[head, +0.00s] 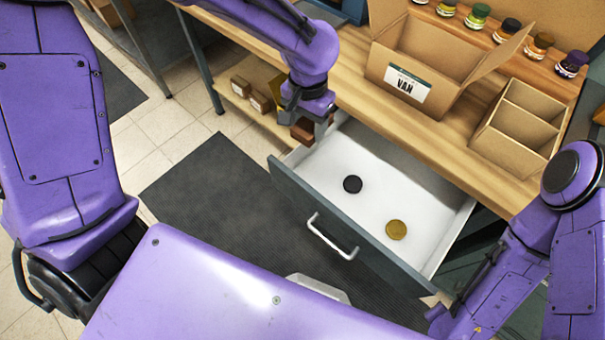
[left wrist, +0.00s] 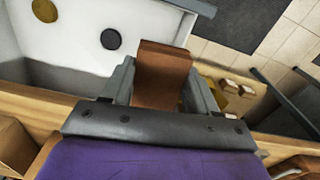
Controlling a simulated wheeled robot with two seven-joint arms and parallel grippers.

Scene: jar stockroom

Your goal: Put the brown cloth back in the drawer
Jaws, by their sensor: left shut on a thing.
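The brown cloth (left wrist: 160,75) is a small folded piece between the fingers of my left gripper (left wrist: 158,92) in the left wrist view. In the head view the left gripper (head: 312,124) is shut on the cloth (head: 302,131) at the drawer's left end, near its front corner. I cannot tell whether the cloth is over the inside or just outside the drawer wall. The drawer (head: 335,187) is pulled open, with a white inside. A black lid (head: 352,184) and a gold lid (head: 396,230) lie in it. My right gripper does not show; only part of that arm is at the right.
Small boxes (head: 250,95) stand on a lower shelf. A dark mat (head: 215,205) covers the floor in front.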

